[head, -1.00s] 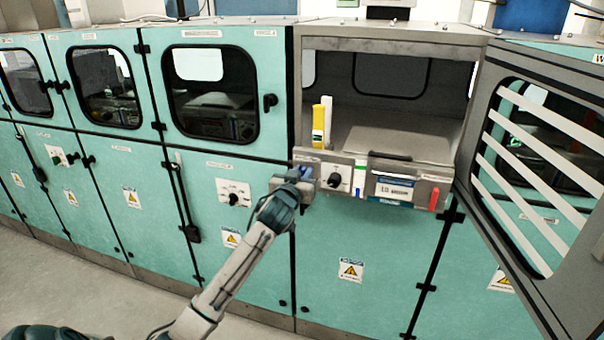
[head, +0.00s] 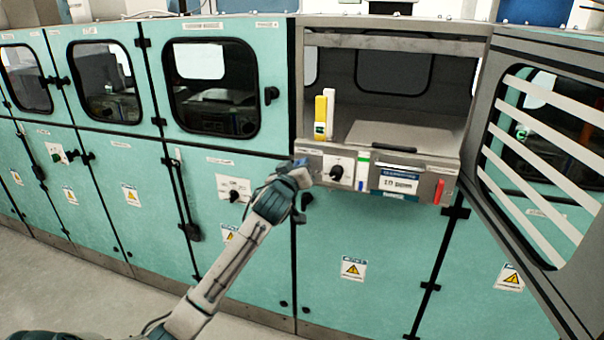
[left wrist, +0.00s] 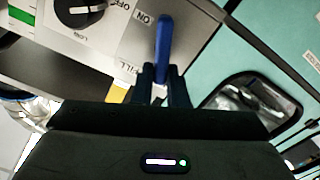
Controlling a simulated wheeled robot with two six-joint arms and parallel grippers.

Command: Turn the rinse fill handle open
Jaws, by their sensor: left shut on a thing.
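The rinse fill handle is a blue lever (left wrist: 163,48) at the left end of the open module's front panel; in the head view only a bit of blue (head: 301,162) shows above my gripper. My left gripper (head: 304,174) is at that panel. In the left wrist view its two dark fingers (left wrist: 163,85) are shut on the lever, one on each side. The lever stands up between them in the picture, near the printed ON label, with OFF and FILL labels close by. The handle's pivot is hidden by the fingers. My right gripper is not in view.
A black knob (head: 337,173) sits just right of the handle; its dial (left wrist: 80,12) also shows in the left wrist view. A display (head: 398,182) and a red part (head: 438,191) are further right. The barred door (head: 540,150) stands open at the right. A yellow part (head: 320,117) stands inside.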

